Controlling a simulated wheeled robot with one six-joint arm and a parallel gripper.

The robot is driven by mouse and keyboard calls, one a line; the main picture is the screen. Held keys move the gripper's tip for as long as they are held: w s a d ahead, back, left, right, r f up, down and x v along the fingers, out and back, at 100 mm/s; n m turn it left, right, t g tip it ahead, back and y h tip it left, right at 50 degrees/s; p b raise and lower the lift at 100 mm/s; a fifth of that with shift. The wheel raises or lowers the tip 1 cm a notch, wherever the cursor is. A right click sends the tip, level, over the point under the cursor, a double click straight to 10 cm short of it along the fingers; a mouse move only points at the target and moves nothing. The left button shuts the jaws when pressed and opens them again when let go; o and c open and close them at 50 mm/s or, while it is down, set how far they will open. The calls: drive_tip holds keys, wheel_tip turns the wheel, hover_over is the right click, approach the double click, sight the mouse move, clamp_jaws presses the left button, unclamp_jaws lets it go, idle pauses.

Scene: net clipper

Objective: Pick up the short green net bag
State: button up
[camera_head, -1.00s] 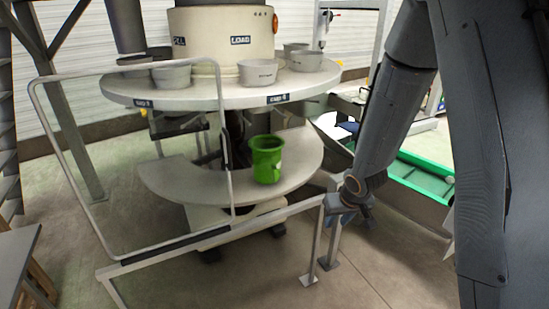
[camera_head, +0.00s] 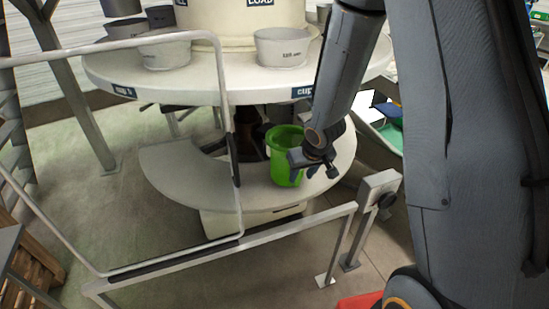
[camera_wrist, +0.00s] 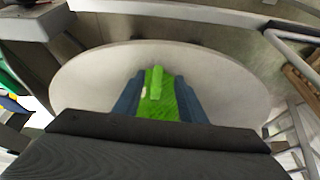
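The short green net bag (camera_head: 280,165) looks like an upright green tub and stands on the curved grey lower shelf (camera_head: 185,180). My gripper (camera_head: 313,163) is at its right side in the head view and covers part of it. In the wrist view the green bag (camera_wrist: 160,98) shows between my two blue-grey fingers, with a lighter green upright strip, perhaps its handle, at its middle. The fingers are apart, one on each side of the green. I cannot tell whether they touch it. The bag's lower part is hidden in the wrist view.
The round upper table (camera_head: 210,88) with grey cups (camera_head: 282,47) is above the shelf. A metal guard rail (camera_head: 290,222) runs in front, and its bent frame (camera_head: 225,110) rises at the left. A post with a grey box (camera_head: 378,185) stands to the right.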

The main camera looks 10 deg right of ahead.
sight(297, 181)
drive_tip(key=x, duration=0.2)
drive_tip(key=shift+w+a+f+b, duration=0.2)
drive_tip(key=shift+w+b, duration=0.15)
drive_tip(key=shift+b, duration=0.05)
drive_tip(key=shift+d+p+x, duration=0.1)
drive_tip(key=shift+p+x, duration=0.15)
drive_tip(key=shift+x, duration=1.1)
drive_tip(key=shift+d+p+x, duration=0.15)
drive_tip(key=shift+p+x, duration=0.05)
drive_tip(key=shift+x, duration=1.1)
drive_tip(key=shift+w, duration=0.15)
drive_tip(key=shift+r, duration=0.1)
clamp_jaws()
